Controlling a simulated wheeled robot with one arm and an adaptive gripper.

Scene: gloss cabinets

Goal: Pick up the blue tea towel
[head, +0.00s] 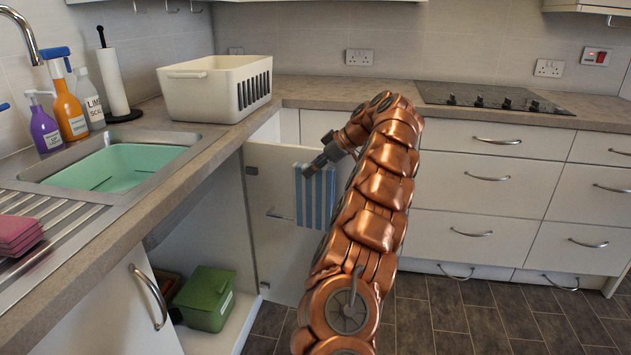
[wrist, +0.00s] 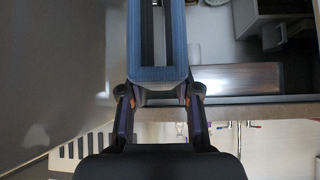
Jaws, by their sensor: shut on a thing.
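The blue tea towel (head: 315,196), with blue and pale stripes, hangs down in front of the inner face of the open cabinet door (head: 276,250). My gripper (head: 312,169) is shut on its top edge. In the wrist view the folded towel (wrist: 158,48) sits between the fingertips of my gripper (wrist: 160,92) and extends away from them. I cannot tell whether the towel touches the door or its rail (head: 278,215). My arm hides the area to the right of the towel.
The open cupboard under the sink (head: 120,165) holds a green lidded box (head: 205,300). A white basket (head: 213,88) stands on the corner worktop above the door. Spray bottles (head: 68,105) stand behind the sink. Drawers (head: 470,185) line the right; the floor (head: 460,315) there is clear.

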